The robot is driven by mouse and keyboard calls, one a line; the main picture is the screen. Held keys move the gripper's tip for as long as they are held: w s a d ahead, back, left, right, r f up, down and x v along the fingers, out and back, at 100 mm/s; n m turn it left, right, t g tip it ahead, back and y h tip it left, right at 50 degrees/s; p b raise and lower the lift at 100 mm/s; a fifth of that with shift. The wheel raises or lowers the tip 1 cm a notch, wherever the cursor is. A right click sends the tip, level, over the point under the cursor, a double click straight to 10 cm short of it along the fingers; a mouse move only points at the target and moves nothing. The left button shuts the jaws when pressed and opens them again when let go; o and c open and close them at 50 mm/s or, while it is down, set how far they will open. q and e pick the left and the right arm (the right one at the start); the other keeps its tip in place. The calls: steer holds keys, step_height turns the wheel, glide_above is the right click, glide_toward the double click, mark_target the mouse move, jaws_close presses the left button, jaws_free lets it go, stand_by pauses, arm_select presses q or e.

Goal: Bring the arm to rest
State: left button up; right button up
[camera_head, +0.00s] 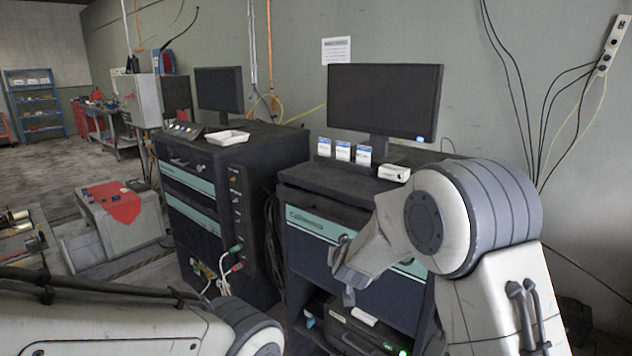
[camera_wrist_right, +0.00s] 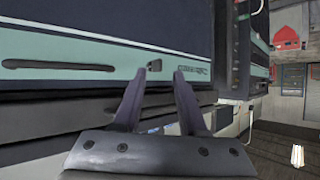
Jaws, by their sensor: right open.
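My right arm (camera_head: 470,225) reaches in from the lower right in the head view, bent at a large round joint. My right gripper (camera_head: 347,270) is in front of the drawer front of the right-hand cabinet (camera_head: 307,216). In the right wrist view the right gripper (camera_wrist_right: 160,95) has its two fingers apart with nothing between them, before the dark cabinet front with its teal stripe. Whether the fingertips touch the cabinet cannot be told. My left arm (camera_head: 110,325) lies across the lower left of the head view; its gripper is out of the picture.
A monitor (camera_head: 385,102), several small white-and-blue boxes (camera_head: 343,150) and a white device (camera_head: 394,172) stand on the right-hand cabinet. A second cabinet (camera_head: 230,175) stands to its left. A grey box with a red top (camera_head: 122,215) is on the floor. Cables hang on the wall at right.

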steer(key=s+d+f+g, duration=0.2)
steer(key=s+d+g, duration=0.15)
steer(key=s, duration=0.65)
steer(key=s+d+f+n+g, duration=0.1)
steer(key=s+d+f+g, duration=0.2)
steer(key=s, duration=0.7)
steer(key=s+d+f+g, duration=0.1)
steer(key=s+d+g, duration=0.3)
steer(key=s, duration=0.7)
steer(key=s+a+r+n+g, duration=0.1)
steer(key=s+a+r+n, duration=0.1)
steer(key=s+a, duration=0.4)
steer(key=s+a+r+n+y, duration=0.1)
steer(key=s+a+r+n, duration=0.2)
steer(key=s+a+n, duration=0.2)
steer(key=shift+s+a+r+g, duration=0.3)
steer(key=shift+s+a, duration=0.45)
steer(key=shift+s, duration=0.35)
